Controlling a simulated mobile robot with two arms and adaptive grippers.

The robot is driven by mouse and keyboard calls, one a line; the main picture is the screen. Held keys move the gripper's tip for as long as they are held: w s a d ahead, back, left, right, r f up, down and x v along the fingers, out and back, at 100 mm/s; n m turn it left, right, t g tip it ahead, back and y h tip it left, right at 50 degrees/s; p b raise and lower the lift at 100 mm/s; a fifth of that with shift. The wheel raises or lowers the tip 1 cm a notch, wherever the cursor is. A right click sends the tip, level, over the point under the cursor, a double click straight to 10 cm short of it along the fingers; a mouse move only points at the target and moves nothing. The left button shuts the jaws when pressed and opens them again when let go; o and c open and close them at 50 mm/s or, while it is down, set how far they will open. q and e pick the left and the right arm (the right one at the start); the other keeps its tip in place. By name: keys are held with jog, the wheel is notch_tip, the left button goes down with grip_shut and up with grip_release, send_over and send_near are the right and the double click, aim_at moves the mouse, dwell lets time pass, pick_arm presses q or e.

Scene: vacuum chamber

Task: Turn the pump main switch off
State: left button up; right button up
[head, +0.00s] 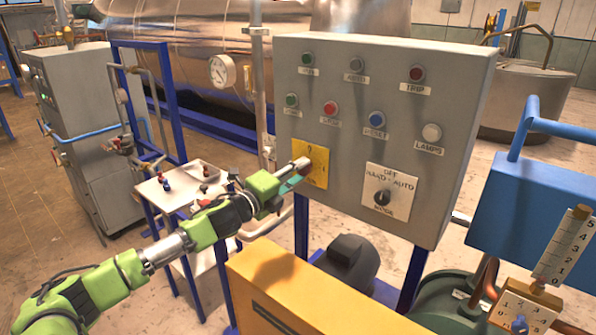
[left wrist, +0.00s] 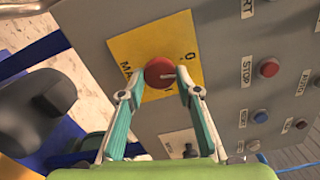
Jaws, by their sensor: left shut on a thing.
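The pump main switch is a round red knob (left wrist: 160,73) on a yellow plate (left wrist: 190,38) in the left wrist view. The plate carries a "0" and part of a word starting "MA". A short pale line on the knob runs toward the picture's right. My left gripper (left wrist: 157,86) has its two fingers on either side of the knob and is shut on it. In the head view, my left gripper (head: 297,172) reaches the yellow plate (head: 318,157) at the panel's lower left and hides most of the knob. My right gripper is not in view.
The grey control panel (head: 450,120) also has several push buttons and lamps and a black HAND-OFF-AUTO selector (head: 382,198). A small white table (head: 180,186) stands left of it. A yellow box (head: 290,290) and a blue machine (head: 530,210) stand in front.

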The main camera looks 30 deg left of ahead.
pick_arm(q)
jog(key=shift+r+n+p, duration=0.15)
jog(key=shift+n+p, duration=0.15)
jog(key=shift+n, duration=1.3)
jog(key=o, duration=1.1)
